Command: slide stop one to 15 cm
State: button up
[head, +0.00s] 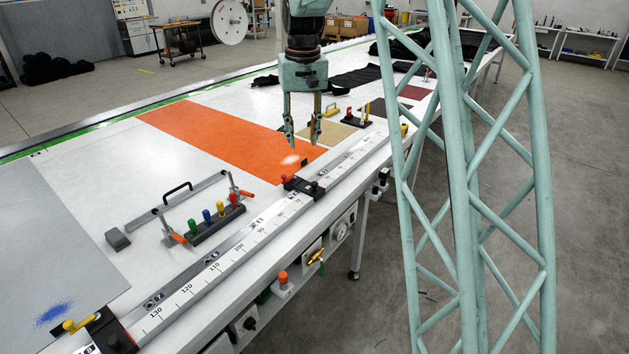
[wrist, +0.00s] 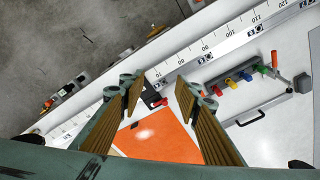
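A black slide stop with a red part (head: 303,186) sits on the white scale rail (head: 240,243), beside the near corner of an orange sheet. It also shows in the wrist view (wrist: 154,101), near the 70 mark. Another black stop with a yellow knob (head: 105,334) sits at the rail's near end, past 130. A yellow knob (head: 404,130) shows farther along the rail. I cannot tell which stop is number one, and the 15 mark is not readable. My gripper (head: 303,142) is open and empty, pointing down above the table behind the red stop; its fingers (wrist: 160,92) frame it.
Colored-knob blocks (head: 214,222), a long-handled bar (head: 176,198) and an orange sheet (head: 225,135) lie on the table. A black block with knobs (head: 352,118) stands behind the rail. A green lattice column (head: 470,180) rises at right. Valves and gauges line the table's front side.

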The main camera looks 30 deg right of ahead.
jog(key=w+d+f+p, duration=0.3)
jog(key=w+d+f, duration=0.2)
jog(key=w+f, duration=0.15)
jog(key=m+g+p, duration=0.1)
jog(key=p, duration=0.2)
send_over(314, 183)
notch_tip(314, 183, down, 8)
jog(key=shift+d, duration=0.15)
jog(key=shift+f, duration=0.15)
jog(key=shift+f+p, duration=0.9)
jog(key=shift+f, duration=5.85)
jog(key=shift+c, duration=0.7)
grip_shut()
